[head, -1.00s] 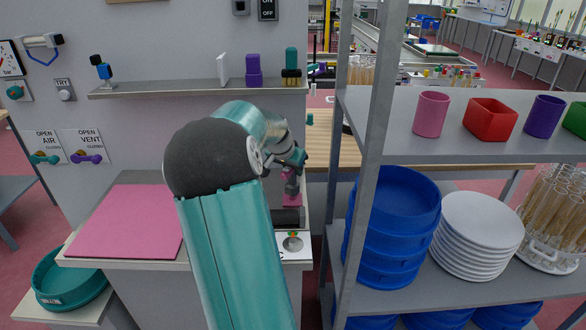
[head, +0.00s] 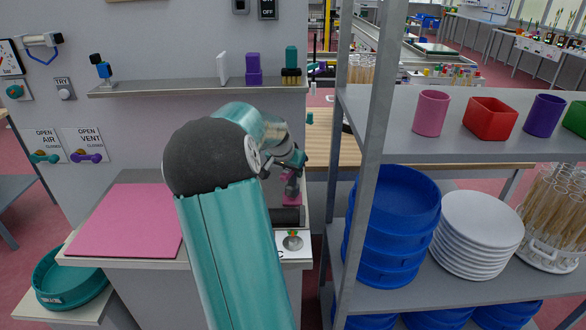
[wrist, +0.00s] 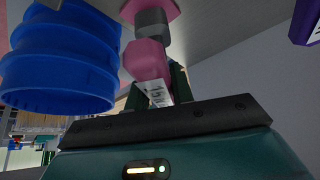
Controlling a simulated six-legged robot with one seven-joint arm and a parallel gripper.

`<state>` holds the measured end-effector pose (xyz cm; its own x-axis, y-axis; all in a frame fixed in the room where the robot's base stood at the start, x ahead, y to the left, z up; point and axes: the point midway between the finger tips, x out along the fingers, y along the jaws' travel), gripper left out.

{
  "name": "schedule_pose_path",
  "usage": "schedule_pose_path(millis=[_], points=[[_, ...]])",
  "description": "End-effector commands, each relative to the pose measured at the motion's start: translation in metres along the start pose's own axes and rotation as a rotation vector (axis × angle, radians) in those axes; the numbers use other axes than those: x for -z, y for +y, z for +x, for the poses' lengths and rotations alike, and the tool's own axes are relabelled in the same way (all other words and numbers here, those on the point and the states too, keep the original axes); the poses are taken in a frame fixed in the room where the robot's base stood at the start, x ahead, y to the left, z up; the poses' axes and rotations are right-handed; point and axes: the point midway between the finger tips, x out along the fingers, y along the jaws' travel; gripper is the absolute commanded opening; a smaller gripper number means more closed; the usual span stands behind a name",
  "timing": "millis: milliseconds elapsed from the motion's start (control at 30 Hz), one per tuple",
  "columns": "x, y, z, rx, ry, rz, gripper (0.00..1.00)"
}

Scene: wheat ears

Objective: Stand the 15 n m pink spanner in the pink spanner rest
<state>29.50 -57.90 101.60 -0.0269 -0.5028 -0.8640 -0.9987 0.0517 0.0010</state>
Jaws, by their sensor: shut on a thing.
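My gripper (wrist: 157,88) is shut on the pink spanner (wrist: 148,60), whose white label reading 15 shows between the dark fingers in the wrist view. Beyond the spanner's pink part are a grey piece (wrist: 152,22) and a pink block (wrist: 148,8), which looks like the pink spanner rest, against the pale counter. I cannot tell whether the spanner sits in the rest or only lines up with it. In the head view my gripper (head: 290,168) is small, above a pink patch (head: 292,200) at the counter's right end; my arm partly hides this area.
A dark grey block (head: 287,216) and a white plate with a round hole (head: 293,243) lie near the pink patch. A pink mat (head: 125,222) covers the counter's left. The metal rack's post (head: 372,150) and stacked blue trays (head: 395,225) stand close on the right.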

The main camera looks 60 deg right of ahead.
Motion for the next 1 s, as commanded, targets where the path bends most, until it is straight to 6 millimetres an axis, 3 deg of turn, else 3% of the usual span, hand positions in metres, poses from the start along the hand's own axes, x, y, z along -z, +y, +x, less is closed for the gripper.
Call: schedule_pose_path(millis=[633, 667, 767, 800, 1000], points=[[-0.008, 0.0, 0.015, 0.0, 0.001, 0.0, 0.0], [-0.008, 0.0, 0.015, 0.0, 0.001, 0.0, 0.25], [-0.008, 0.0, 0.015, 0.001, 0.001, 0.0, 0.45], [-0.008, 0.0, 0.015, 0.0, 0.001, 0.0, 0.49], [-0.009, 0.0, 0.015, 0.0, -0.001, 0.0, 0.49]])
